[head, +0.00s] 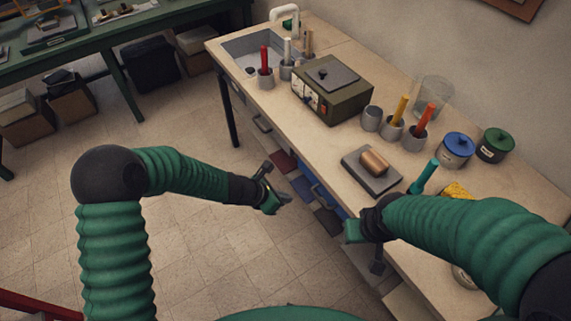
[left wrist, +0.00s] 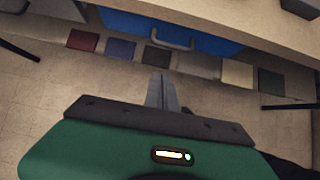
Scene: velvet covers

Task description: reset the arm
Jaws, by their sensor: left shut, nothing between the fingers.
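My left arm, in a green ribbed sleeve, reaches in from the left in the head view. Its gripper (head: 281,202) is over the floor in front of the workbench, apart from the bench. In the left wrist view its two fingers (left wrist: 160,93) lie together with nothing between them. My right arm comes in from the right over the bench's front edge. Its gripper (head: 362,232) is near that edge below the grey slab, and its fingers are too hidden to tell their state.
The workbench (head: 330,155) carries a grey slab with a copper-brown block (head: 374,162), a meter box (head: 333,88), cups and jars. A blue drawer (left wrist: 150,28) is under the bench top. Coloured swatches (left wrist: 120,48) lie in a row below it. Open floor is at left.

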